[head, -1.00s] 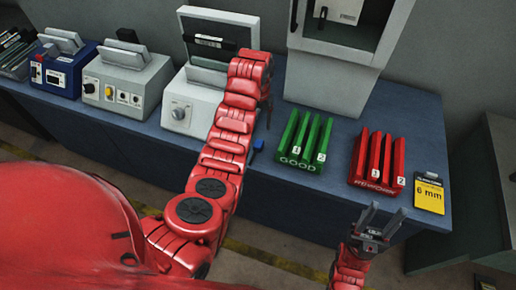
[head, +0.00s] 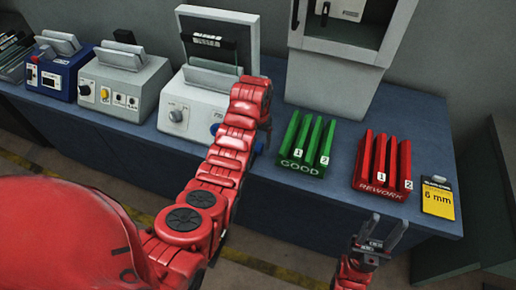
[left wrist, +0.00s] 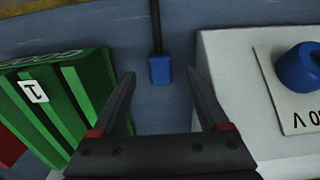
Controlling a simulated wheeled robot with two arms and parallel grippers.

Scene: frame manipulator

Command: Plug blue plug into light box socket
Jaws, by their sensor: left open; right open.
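The blue plug (left wrist: 160,70), on a black cable, lies on the blue bench top in the left wrist view. In the head view only a bit of it (head: 259,148) shows beside my arm. My left gripper (left wrist: 160,82) is open and empty; the plug appears between its fingertips, apart from both. In the head view this gripper (head: 266,122) is partly hidden by its own arm. The white light box (head: 187,112) stands to the left, with a round blue socket (head: 214,129) on its front, also in the left wrist view (left wrist: 299,66). My right gripper (head: 387,224) is open and empty.
A green GOOD rack (head: 303,168) and a red REWORK rack (head: 378,188) stand to the right, near a yellow 6 mm card (head: 438,203). A grey cabinet (head: 335,80) is behind. Two other boxes (head: 122,85) (head: 55,75) stand further left.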

